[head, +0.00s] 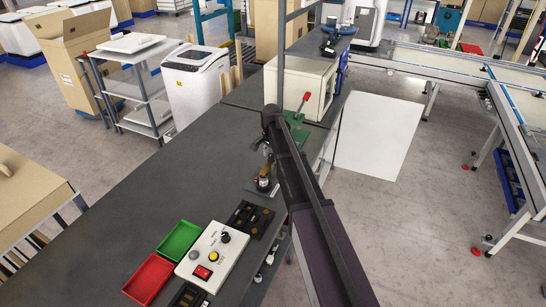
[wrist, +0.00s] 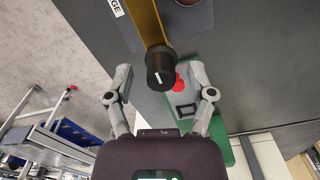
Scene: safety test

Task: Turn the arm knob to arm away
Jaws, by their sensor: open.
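A round black knob (wrist: 160,70) with a white pointer line shows in the wrist view, at the end of a brass-coloured post (wrist: 146,22). My gripper (wrist: 162,93) is open, with one grey finger on each side of the knob and a gap on both sides. The knob lies slightly ahead of the fingertips in the picture, and I see no contact. In the head view, my gripper (head: 262,145) is above the bench's right edge, close to a small upright fixture (head: 263,183). Knob markings cannot be read.
A green press with a red handle (head: 306,97) stands behind my arm; its green base (wrist: 183,98) lies beyond the knob. A white control box (head: 211,254), a green tray (head: 180,241) and a red tray (head: 149,278) sit on the near bench. The grey bench middle (head: 165,190) is clear.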

